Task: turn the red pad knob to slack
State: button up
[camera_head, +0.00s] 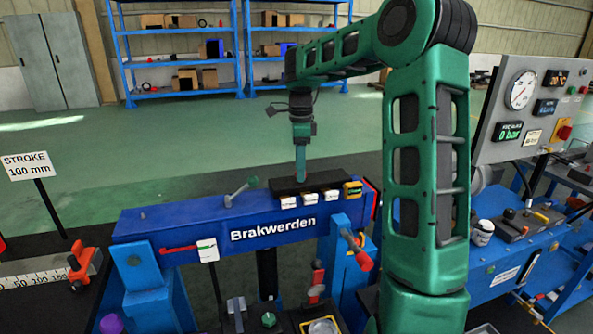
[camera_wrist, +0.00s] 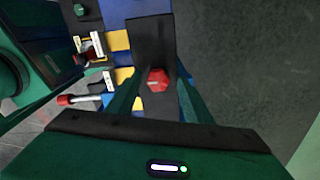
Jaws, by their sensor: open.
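In the wrist view a red faceted pad knob (camera_wrist: 157,80) with a pale mark on its face sits against a dark block (camera_wrist: 151,40). My gripper (camera_wrist: 157,72) is open, with one green finger on each side of the knob. I cannot tell whether the fingers touch it. In the head view my gripper (camera_head: 300,170) points down over the black block (camera_head: 290,184) on the blue beam marked Brakwerden (camera_head: 180,222). I cannot make out the pad knob in the head view.
White tags (camera_head: 310,199) and a yellow tag (camera_head: 352,189) are on the block's front. A grey lever (camera_head: 238,192) rises left of it, and a red-ended handle (camera_head: 363,260) juts out at the front right. A gauge panel (camera_head: 530,100) stands right.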

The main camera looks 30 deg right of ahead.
jog(key=shift+f, duration=0.3)
